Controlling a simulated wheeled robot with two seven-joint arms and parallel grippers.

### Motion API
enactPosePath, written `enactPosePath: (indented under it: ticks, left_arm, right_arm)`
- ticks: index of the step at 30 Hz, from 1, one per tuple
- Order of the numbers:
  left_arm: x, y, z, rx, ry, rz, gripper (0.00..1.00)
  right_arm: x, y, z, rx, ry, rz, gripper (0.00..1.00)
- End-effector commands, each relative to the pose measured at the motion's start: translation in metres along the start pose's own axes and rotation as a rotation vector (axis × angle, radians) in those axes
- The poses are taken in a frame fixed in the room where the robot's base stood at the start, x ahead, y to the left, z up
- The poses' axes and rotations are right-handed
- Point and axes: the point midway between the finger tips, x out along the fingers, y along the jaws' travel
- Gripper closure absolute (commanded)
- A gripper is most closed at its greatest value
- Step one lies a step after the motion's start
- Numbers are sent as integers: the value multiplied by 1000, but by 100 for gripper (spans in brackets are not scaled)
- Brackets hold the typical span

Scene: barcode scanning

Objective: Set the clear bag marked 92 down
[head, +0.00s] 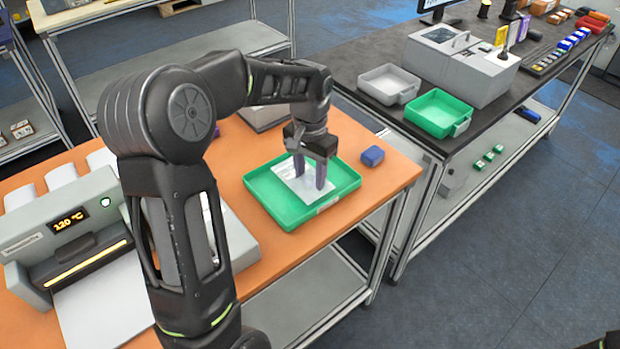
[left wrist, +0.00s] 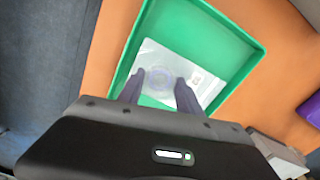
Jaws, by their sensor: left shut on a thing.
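The clear bag (head: 287,184) is a flat, pale pouch within the outline of the green tray (head: 258,189) on the orange table. My left gripper (head: 309,178) points down over the tray and is shut on the bag. In the left wrist view the bag (left wrist: 165,66) shows a round shape inside and a small label, between and beyond the dark fingers (left wrist: 158,93). The green tray (left wrist: 238,38) lies behind it. I cannot read the number, nor tell whether the bag touches the tray floor. My right gripper is not in view.
A blue box (head: 372,156) sits right of the tray on the table. A grey sealing machine (head: 62,232) reading 120 °C stands at the left. A dark bench holds a grey tray (head: 389,84) and another green tray (head: 437,112).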

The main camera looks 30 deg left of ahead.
Motion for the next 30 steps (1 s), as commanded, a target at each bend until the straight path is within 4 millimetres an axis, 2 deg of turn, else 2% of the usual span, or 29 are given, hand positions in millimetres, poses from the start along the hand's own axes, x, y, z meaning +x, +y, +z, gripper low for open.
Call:
enactPosePath:
  ticks: [4,16,17,24,30]
  left_arm:
    - [17,0,0,0,-2,0,100]
    - [23,0,0,0,0,0,100]
    - [22,0,0,0,0,0,57]
    - [22,0,0,0,0,0,37]
    - [22,0,0,0,0,0,37]
  right_arm:
    - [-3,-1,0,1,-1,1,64]
    - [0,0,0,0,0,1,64]
    - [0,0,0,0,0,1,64]
    - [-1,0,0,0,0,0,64]
    - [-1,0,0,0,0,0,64]
